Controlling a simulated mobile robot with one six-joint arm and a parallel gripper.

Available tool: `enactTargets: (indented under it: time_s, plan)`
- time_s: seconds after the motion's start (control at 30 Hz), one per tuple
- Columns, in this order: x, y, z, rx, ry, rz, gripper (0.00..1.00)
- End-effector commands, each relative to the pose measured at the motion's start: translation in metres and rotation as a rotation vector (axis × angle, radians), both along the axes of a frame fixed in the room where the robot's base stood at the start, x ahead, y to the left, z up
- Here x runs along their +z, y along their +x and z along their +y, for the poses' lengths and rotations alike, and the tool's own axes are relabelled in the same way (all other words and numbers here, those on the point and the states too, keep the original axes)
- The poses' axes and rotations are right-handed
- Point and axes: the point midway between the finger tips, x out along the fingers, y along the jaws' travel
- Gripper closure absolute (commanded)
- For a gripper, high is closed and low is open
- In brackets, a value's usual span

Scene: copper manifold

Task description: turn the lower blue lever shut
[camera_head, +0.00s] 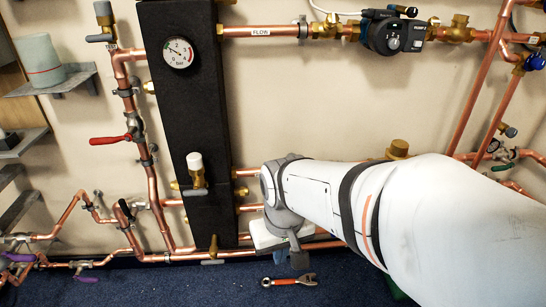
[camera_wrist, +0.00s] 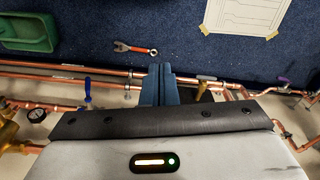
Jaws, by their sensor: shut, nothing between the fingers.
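A blue lever (camera_wrist: 88,92) shows in the wrist view, left of my gripper. It sits on the low copper pipework and points across the pipes. In the head view I do not see this low lever; my arm covers much of that area. Another blue handle (camera_head: 535,62) is high at the right edge of the head view. My gripper (camera_wrist: 161,72) is shut and empty, its fingers side by side over the low pipes, apart from the lever. In the head view my gripper (camera_head: 299,260) is low, right of the black column.
A wrench (camera_head: 290,281) lies on the blue floor. A green tray (camera_wrist: 50,44) and a paper sheet (camera_wrist: 205,25) are also on the floor. A red lever (camera_head: 110,140), a purple lever (camera_head: 20,257) and a pump (camera_head: 385,34) are on the pipework. Open floor lies before the pipes.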

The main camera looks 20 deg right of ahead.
Motion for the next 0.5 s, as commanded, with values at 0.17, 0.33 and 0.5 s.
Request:
enactTargets:
  time_s: [0.17,0.33,0.5]
  plan:
    - [-0.004,0.005,-0.002,-0.015,0.041,0.048,1.00]
    - [-0.020,0.023,-0.008,-0.058,0.206,0.171,1.00]
    - [-0.041,0.054,-0.024,-0.126,0.473,0.238,1.00]
